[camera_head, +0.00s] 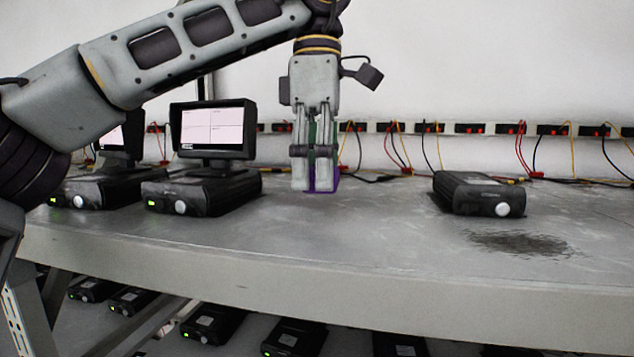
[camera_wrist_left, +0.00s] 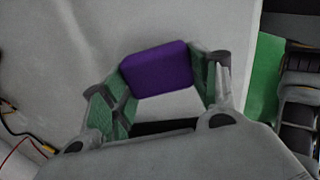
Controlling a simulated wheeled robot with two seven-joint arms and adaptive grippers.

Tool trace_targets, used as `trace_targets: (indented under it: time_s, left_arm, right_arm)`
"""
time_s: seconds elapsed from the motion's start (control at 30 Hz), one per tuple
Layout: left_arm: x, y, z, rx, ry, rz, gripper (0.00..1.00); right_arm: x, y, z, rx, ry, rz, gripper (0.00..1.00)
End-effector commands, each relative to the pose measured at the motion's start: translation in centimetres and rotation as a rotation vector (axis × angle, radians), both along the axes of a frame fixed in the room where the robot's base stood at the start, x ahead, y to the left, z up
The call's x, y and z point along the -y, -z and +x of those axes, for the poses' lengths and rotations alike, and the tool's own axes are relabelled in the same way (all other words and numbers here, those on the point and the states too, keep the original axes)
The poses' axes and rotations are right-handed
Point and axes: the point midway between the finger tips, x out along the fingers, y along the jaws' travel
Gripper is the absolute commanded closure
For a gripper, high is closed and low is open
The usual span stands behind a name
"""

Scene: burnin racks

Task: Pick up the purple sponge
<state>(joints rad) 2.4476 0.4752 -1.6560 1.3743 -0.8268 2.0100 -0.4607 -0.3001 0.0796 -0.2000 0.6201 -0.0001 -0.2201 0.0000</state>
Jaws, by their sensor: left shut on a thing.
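The purple sponge (camera_wrist_left: 157,69) is a small rounded block between the fingers of my left gripper in the left wrist view. In the head view only a thin purple edge of the sponge (camera_head: 323,190) shows at the fingertips, low over the grey shelf (camera_head: 370,240). My left gripper (camera_head: 317,178) points straight down and is shut on the sponge; its green inner pads (camera_wrist_left: 116,105) touch the sponge's sides in the left wrist view. Whether the sponge still touches the shelf I cannot tell. My right gripper is not in view.
Two black boxes, one (camera_head: 205,190) with a small monitor (camera_head: 212,130) on it, stand left of the gripper. Another black box (camera_head: 478,192) stands right, by a dark wet patch (camera_head: 520,243). Sockets and cables run along the back. More boxes sit on the shelf below.

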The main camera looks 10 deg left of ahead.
Motion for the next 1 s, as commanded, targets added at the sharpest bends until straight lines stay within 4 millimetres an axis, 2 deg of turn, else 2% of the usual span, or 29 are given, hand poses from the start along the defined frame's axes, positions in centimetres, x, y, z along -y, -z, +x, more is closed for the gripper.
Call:
trace_targets:
  time_s: [0.43, 1.0]
  left_arm:
    - [0.0, -3.9, -0.1, 0.006, -0.002, 0.0, 0.56]
    - [0.0, -6.1, 0.0, 0.003, -0.001, -0.001, 0.56]
  right_arm:
    - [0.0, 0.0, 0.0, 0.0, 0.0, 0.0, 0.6]
    - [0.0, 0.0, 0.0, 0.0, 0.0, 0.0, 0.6]
